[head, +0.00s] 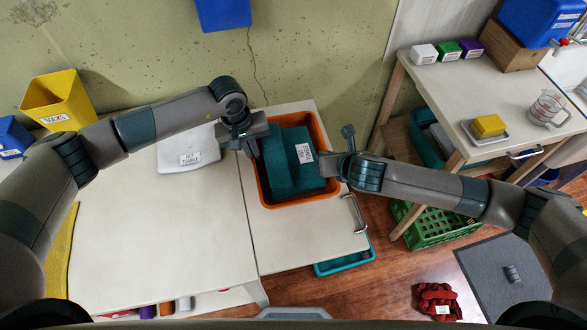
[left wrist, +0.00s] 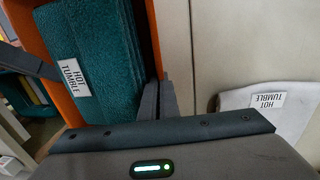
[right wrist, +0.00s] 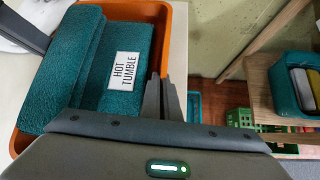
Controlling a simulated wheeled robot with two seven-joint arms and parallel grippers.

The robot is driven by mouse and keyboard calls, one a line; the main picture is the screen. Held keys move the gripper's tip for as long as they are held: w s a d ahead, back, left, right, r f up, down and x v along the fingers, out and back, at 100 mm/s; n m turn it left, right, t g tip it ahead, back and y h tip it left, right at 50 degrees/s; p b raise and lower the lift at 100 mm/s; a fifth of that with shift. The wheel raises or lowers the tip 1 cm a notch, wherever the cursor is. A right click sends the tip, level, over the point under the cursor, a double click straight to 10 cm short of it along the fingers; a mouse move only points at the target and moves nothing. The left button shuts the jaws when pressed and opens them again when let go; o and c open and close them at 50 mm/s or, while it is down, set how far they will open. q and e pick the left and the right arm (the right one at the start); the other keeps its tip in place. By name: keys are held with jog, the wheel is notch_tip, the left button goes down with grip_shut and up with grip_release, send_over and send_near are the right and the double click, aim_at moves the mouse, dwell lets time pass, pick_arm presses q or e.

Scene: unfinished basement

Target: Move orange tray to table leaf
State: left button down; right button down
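The orange tray (head: 263,190) holds a folded teal towel (head: 285,178) with a white label reading "HOT TUMBLE". It is over the pale table leaf (head: 300,240), right of the seam with the main tabletop; I cannot tell whether it rests there or is slightly raised. My left gripper (head: 252,150) is at its left wall, and in the left wrist view its close fingers (left wrist: 158,100) straddle the orange wall. My right gripper (head: 332,166) is at its right wall, its fingers (right wrist: 160,98) likewise around the wall. The fingertips are partly hidden.
The main tabletop (head: 150,235) is mostly clear, with a labelled white towel (head: 190,152) behind. A metal handle (head: 355,213) is at the leaf's right edge. A workbench (head: 480,85) stands right, with a green crate (head: 437,228) below.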

pick_arm(q)
jog(key=shift+f, duration=0.1)
pick_arm(e)
jog(key=shift+d+f, duration=0.15)
pick_arm(q)
jog(key=shift+f, duration=0.1)
pick_arm(e)
jog(key=shift+f, duration=0.1)
